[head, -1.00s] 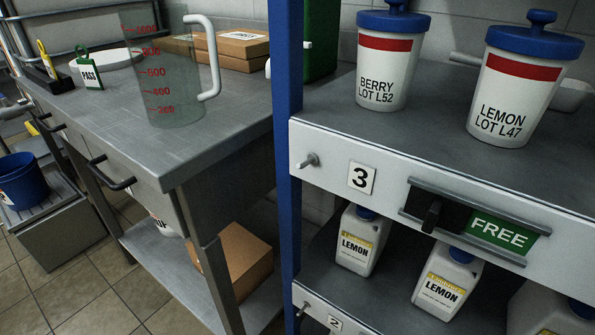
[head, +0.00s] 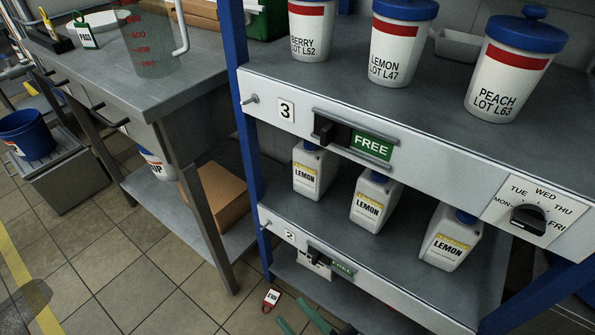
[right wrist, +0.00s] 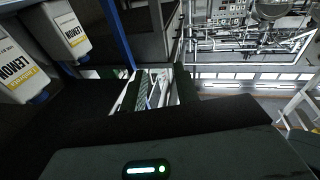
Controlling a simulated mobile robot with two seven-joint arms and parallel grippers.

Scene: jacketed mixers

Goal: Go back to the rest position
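My right gripper (head: 291,308) shows at the bottom edge of the head view, low in front of the shelf rack. Its two green fingers are apart with nothing visible between them. In the right wrist view my right gripper (right wrist: 157,88) also has its dark fingers spread and empty. A small red and white tag (head: 271,299) shows just beyond the fingertips in the head view; I cannot tell whether it hangs or lies on the floor. My left gripper is not in view.
The rack's upper shelf (head: 350,85) holds lidded cups; the lower shelf holds several lemon bottles (head: 369,199). A steel table (head: 190,85) with a measuring jug (head: 148,45) stands left. A blue bucket (head: 27,135) is far left. Tiled floor (head: 130,270) is open at lower left.

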